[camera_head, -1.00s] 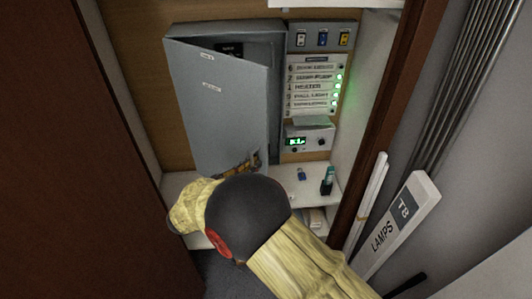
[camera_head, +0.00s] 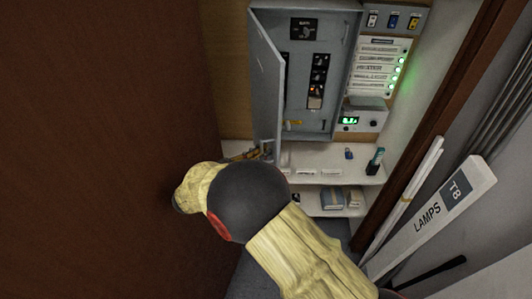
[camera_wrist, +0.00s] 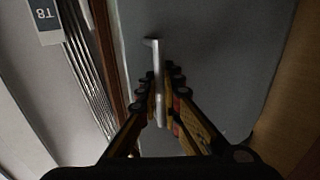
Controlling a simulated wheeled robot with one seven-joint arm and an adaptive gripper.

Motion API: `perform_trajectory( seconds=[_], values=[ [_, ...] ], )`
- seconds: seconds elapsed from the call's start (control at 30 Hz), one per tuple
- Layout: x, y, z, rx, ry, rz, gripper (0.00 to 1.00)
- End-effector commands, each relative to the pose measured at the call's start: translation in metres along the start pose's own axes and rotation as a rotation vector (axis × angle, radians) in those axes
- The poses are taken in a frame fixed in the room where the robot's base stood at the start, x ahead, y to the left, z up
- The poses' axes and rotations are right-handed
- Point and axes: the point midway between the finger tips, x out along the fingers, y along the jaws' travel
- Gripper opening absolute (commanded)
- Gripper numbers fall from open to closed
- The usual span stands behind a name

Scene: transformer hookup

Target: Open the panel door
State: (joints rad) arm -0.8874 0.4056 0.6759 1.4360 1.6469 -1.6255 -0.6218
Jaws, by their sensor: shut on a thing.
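The grey panel door (camera_head: 266,85) stands swung out from the left edge of its cabinet, seen nearly edge-on in the head view. In the wrist view its flat grey face (camera_wrist: 215,50) fills the middle. A metal bar handle (camera_wrist: 156,58) stands out from that face. My gripper (camera_wrist: 160,95) is shut on this handle, with a finger on each side. In the head view my gripper (camera_head: 262,152) is at the door's lower edge, partly hidden behind my arm. The open cabinet (camera_head: 325,70) shows breakers inside, one lit orange.
A brown panel (camera_head: 100,130) fills the left side, close to my arm. To the right are a unit with green lights (camera_head: 380,65), a shelf (camera_head: 335,165) with small items, a door frame (camera_head: 430,120) and a leaning lamp box (camera_head: 430,220).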

Motion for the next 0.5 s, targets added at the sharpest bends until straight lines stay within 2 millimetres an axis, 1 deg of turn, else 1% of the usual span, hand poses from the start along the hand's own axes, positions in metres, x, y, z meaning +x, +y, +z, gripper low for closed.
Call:
perform_trajectory(
  seconds=[0.37, 0.4, 0.5],
  values=[
    [-0.0009, 0.0, 0.0008, -0.002, 0.0, 0.001, 0.0],
    [-0.0008, 0.0, 0.0008, -0.002, 0.0, 0.001, 0.07],
    [-0.0008, -0.0001, 0.0008, -0.002, 0.0, 0.001, 0.13]
  ],
)
